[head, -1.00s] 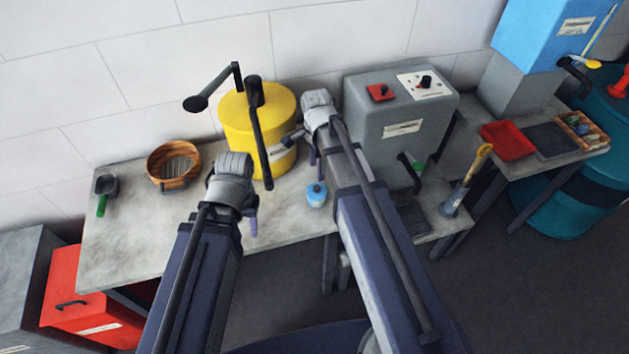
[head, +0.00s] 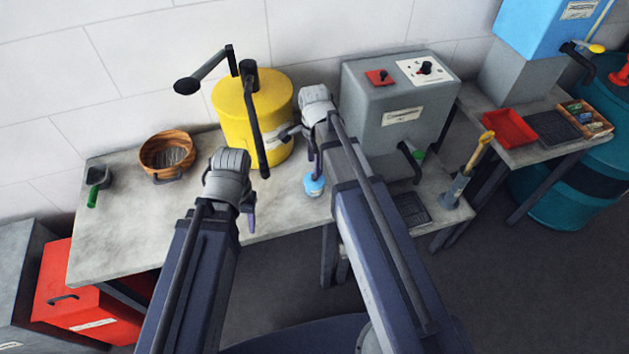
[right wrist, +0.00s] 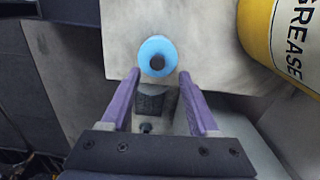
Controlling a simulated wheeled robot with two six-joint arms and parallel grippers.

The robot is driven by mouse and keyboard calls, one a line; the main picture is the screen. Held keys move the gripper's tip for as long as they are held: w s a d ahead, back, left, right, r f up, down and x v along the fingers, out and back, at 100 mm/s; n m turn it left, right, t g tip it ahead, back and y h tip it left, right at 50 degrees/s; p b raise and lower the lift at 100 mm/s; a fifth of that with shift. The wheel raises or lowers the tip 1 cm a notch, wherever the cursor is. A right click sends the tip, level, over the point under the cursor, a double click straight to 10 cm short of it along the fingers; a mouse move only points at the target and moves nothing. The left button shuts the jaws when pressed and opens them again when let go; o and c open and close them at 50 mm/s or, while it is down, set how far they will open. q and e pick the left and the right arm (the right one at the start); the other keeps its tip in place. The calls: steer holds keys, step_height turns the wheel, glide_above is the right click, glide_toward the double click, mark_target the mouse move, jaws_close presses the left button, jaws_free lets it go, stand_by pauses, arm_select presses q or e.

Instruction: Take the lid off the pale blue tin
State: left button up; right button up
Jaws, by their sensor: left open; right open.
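The pale blue tin (head: 314,185) stands upright near the front edge of the table, with its light blue lid on. In the right wrist view the lid (right wrist: 150,50) is seen from above, with a dark round knob (right wrist: 157,62) at its middle. My right gripper (right wrist: 160,78) is open and empty, its purple fingers pointing toward the tin and apart from it. In the head view the right gripper (head: 303,150) is just above and beside the tin. My left gripper (head: 250,212) is left of the tin over the table; its fingers are mostly hidden by its wrist.
A yellow grease drum (head: 230,115) with a black pump handle stands behind the tin. A grey machine (head: 370,125) is to the right. A wooden bowl (head: 160,140) and a green-handled scoop (head: 95,185) lie at the left. The front left of the table (head: 125,235) is clear.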

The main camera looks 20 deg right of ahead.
mark_target(314, 177)
steer(key=f+b, duration=0.3)
steer(key=f, duration=0.1)
steer(key=shift+s, duration=0.2)
steer(key=shift+r, duration=0.1)
jaws_close()
stand_by(0.3)
